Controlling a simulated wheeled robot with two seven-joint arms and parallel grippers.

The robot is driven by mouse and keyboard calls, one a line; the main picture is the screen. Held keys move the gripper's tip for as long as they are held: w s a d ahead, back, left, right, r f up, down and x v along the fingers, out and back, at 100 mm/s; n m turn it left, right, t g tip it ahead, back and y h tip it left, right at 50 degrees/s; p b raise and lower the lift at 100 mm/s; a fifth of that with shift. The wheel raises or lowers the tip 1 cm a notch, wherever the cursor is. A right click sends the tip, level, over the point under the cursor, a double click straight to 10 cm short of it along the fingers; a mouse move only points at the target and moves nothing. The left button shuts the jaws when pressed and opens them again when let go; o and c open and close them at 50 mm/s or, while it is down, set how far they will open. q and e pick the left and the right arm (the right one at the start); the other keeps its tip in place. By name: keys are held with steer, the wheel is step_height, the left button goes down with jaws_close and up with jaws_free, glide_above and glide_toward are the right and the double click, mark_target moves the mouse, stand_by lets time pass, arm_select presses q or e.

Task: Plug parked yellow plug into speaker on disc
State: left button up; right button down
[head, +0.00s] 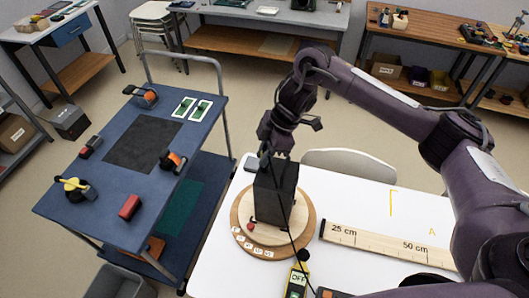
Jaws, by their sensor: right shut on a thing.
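The speaker is a tall black box (268,200) standing upright on a round wooden disc (240,236) on the white table. My right gripper (279,152) is directly at the top of the speaker, pointing down, and is shut. A thin black cable (287,232) runs from near the gripper down across the speaker's front to a yellow-and-black tester (297,281) marked OFF. The yellow plug's body does not show; the cable suggests it is in the jaws, hidden by the fingers. I cannot see the socket or whether anything touches it. My left gripper is out of view.
A wooden ruler (385,243) lies right of the disc, and yellow marks are on the white table (350,195). A blue cart (98,205) with small parts stands left. A chair back (350,160) is behind the table. My right arm spans the right side.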

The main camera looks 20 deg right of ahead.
steer(key=shift+f, duration=0.55)
stand_by(0.4)
steer(key=c, duration=1.3)
jaws_free()
steer(key=shift+r, duration=0.1)
steer(key=shift+b+v, duration=0.35)
steer(key=shift+v, duration=3.45)
